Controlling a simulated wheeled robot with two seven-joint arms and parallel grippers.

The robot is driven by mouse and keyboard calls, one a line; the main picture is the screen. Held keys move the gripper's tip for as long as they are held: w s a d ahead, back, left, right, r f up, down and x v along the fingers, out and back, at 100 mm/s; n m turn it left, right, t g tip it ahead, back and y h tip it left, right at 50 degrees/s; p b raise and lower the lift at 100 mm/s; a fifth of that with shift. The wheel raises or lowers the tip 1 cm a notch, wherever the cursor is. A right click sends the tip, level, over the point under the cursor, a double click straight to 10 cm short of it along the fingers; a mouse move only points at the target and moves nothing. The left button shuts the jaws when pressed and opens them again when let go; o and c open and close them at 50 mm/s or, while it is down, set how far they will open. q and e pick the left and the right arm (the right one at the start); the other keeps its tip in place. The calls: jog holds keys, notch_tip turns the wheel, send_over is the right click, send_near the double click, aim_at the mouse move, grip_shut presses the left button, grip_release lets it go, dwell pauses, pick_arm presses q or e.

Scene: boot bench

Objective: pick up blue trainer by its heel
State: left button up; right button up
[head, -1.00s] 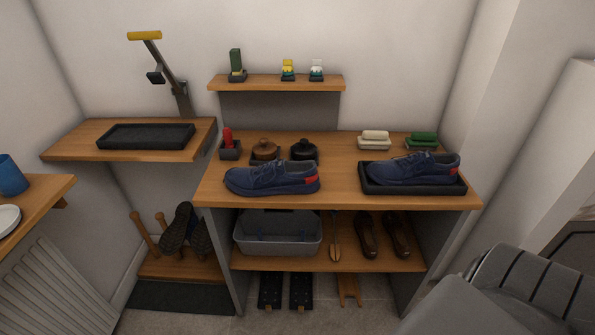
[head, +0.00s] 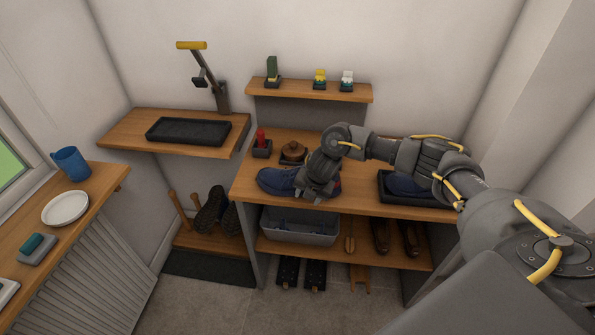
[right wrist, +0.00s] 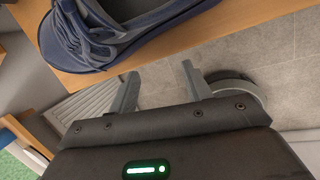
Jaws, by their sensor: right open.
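One blue trainer (head: 277,181) lies on the bench top (head: 246,187), its left part showing and its right end hidden behind my right gripper (head: 316,197). The trainer also fills the top left of the right wrist view (right wrist: 120,35), near the wood edge. My right gripper is open, with its two fingers apart and nothing between them in the right wrist view (right wrist: 158,80). I cannot tell whether it touches the trainer. A second blue trainer (head: 402,186) sits in a black tray (head: 420,200) at the right, partly covered by my arm. My left gripper is not in view.
A red-topped item (head: 261,139) and a brown pot (head: 293,151) stand behind the near trainer. A grey bin (head: 300,229) and brown shoes (head: 381,238) are on the shelf below. A side shelf (head: 112,145) with an empty black tray (head: 188,131) is at the left.

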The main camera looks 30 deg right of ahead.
aim_at(337, 174)
jog(key=s+d+r+n+h+p, duration=0.1)
jog(key=d+r+n+h, duration=0.15)
jog(key=d+r, duration=0.8)
jog(key=shift+h, duration=0.25)
jog(key=b+x, duration=0.1)
jog(key=x, duration=0.2)
jog(key=b+x, duration=0.1)
jog(key=x, duration=0.1)
jog(key=shift+s+a+f+b, duration=0.1)
jog(key=shift+a+b, duration=0.2)
jog(key=shift+d+f, duration=0.15)
jog(key=shift+f, duration=0.35)
jog(key=shift+x, duration=2.35)
jog(key=shift+r, duration=0.15)
grip_shut()
